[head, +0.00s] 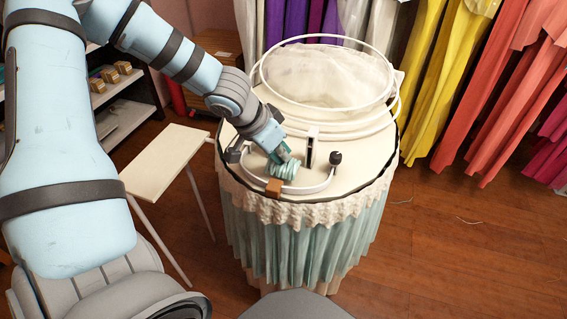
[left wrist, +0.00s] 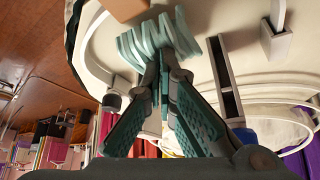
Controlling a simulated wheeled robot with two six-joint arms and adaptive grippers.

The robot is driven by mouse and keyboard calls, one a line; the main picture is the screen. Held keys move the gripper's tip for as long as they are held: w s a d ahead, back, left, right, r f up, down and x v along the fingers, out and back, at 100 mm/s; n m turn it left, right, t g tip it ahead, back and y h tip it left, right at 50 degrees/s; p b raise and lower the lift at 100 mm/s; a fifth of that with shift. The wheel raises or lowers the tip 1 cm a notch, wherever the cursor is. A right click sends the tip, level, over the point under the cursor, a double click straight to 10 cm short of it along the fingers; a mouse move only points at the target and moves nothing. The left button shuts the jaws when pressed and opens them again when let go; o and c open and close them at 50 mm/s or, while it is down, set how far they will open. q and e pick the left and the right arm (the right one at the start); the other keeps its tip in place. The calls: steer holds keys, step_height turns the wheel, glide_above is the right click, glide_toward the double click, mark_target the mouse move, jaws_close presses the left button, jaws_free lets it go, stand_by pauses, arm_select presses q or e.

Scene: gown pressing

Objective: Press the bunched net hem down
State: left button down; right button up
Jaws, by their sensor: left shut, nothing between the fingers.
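The bunched net hem (head: 284,171) is a small stack of pale mint folds near the front edge of the round cream tabletop (head: 345,177). In the left wrist view the folds (left wrist: 178,34) fan out at the fingertips. My left gripper (head: 281,156) points down at the folds from above, its arm coming in from the left. Its teal padded fingers (left wrist: 163,60) are closed together with nothing between them. The tips are at or very near the folds; I cannot tell whether they touch. My right gripper is not in view.
A wooden block (head: 273,187), a dark upright slotted piece (head: 311,147) and a black knob (head: 335,158) stand close to the folds. A large white hoop (head: 393,72) with sheer net is behind. A narrow white side table (head: 160,165) stands left; hanging fabrics (head: 500,90) are right.

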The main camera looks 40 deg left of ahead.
arm_select(q)
steer(key=shift+f, duration=0.4)
steer(key=shift+f+b, duration=0.3)
steer(key=shift+b, duration=0.2)
steer(key=shift+r, duration=0.15)
step_height(320, 180, up, 11)
steer(key=p, duration=1.1)
